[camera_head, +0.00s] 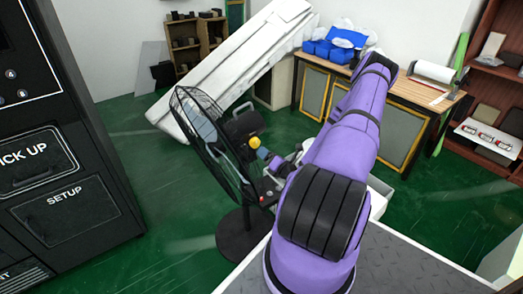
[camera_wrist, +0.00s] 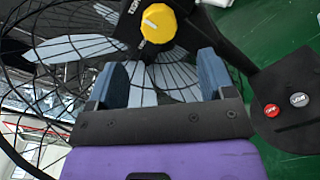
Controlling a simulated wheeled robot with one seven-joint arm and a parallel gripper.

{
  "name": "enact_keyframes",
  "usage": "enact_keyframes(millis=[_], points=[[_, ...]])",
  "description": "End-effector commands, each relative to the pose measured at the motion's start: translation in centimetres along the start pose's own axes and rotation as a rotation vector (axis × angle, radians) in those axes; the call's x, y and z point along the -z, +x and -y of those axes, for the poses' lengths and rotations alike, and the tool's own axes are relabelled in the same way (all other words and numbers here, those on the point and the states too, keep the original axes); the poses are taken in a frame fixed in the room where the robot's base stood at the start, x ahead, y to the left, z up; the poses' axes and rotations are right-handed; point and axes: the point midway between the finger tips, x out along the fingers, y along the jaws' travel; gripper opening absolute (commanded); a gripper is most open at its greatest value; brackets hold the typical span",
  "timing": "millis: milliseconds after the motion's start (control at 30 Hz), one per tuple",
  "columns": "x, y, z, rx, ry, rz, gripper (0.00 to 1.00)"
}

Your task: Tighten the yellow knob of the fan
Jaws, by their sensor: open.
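The black pedestal fan (camera_head: 210,140) stands on the green floor, its wire cage facing left. Its yellow knob (camera_head: 254,142) sits on the side of the fan's black housing. In the wrist view the yellow knob (camera_wrist: 159,23) shows near the top, with a white mark on its face. My gripper (camera_wrist: 162,72) is open, its two blue-grey fingers apart and empty. The knob appears beyond the fingertips, between them in the picture. In the head view my gripper (camera_head: 268,157) is small and close beside the knob; whether it touches cannot be told.
A fan control panel with a red button (camera_wrist: 271,110) and a grey button (camera_wrist: 299,100) lies right of my gripper. The black vending machine (camera_head: 50,150) stands left. A white slanted panel (camera_head: 240,65) and a wooden table (camera_head: 420,92) stand behind. Green floor is open between machine and fan.

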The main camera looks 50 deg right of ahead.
Motion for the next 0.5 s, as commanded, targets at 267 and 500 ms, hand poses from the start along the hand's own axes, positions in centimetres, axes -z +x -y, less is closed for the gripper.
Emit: enact_keyframes(millis=[267,500], points=[[0.0,-2.2,0.0,-0.001,0.001,0.0,0.76],[0.0,-2.3,0.0,-0.001,0.001,0.0,0.76]])
